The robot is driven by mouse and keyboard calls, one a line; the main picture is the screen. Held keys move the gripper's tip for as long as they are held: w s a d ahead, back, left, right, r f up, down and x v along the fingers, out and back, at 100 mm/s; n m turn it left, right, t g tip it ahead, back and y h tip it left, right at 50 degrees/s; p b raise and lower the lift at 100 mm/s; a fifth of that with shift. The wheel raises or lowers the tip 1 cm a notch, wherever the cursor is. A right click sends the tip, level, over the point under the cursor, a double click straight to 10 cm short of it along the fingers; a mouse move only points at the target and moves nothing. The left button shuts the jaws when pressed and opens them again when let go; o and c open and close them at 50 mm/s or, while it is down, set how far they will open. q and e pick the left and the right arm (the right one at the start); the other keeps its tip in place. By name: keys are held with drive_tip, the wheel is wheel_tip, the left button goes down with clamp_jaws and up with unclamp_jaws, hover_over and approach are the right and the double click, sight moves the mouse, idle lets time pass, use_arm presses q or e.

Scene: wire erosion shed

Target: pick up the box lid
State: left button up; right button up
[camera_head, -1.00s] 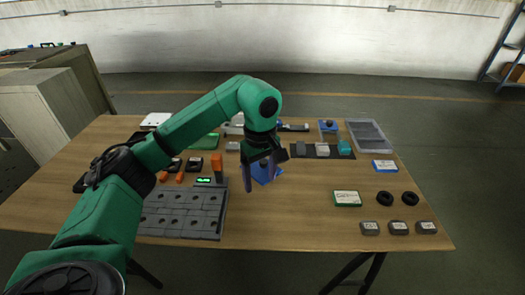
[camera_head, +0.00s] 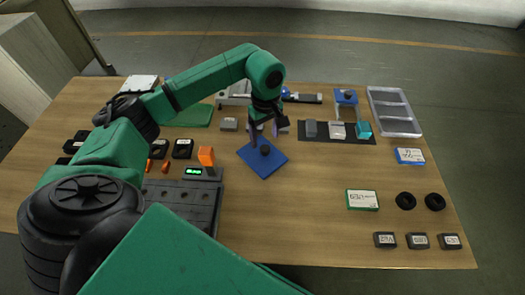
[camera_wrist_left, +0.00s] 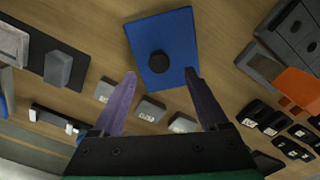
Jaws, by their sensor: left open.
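The box lid (camera_head: 256,166) is a flat blue square with a round black knob, lying on the wooden table near its middle. In the head view my left gripper (camera_head: 263,129) is open and empty, beyond the lid's far edge in the picture. In the left wrist view the lid (camera_wrist_left: 177,27) lies ahead of the spread purple fingers (camera_wrist_left: 160,75), with the knob between their lines. The fingers do not hold the lid. My right gripper is in neither view.
A grey block with holes (camera_head: 185,204) and an orange part (camera_head: 206,156) stand left of the lid. Several small grey blocks lie beyond it. A clear tray (camera_head: 395,113) is at the far right.

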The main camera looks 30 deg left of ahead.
sight(265, 148)
use_arm(q)
wheel_tip(265, 148, down, 6)
drive_tip(key=shift+r+p, duration=0.25)
drive_tip(key=shift+p, duration=0.7)
drive_tip(key=shift+w+f, duration=0.1)
drive_tip(key=shift+f, duration=0.15)
drive_tip(key=shift+c, duration=0.7)
drive_tip(key=c, duration=1)
clamp_jaws()
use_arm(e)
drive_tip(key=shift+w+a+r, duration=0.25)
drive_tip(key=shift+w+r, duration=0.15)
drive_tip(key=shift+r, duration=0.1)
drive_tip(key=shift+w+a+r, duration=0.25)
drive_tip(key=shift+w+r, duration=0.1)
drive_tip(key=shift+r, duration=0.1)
use_arm(q)
drive_tip(key=shift+r, duration=0.1)
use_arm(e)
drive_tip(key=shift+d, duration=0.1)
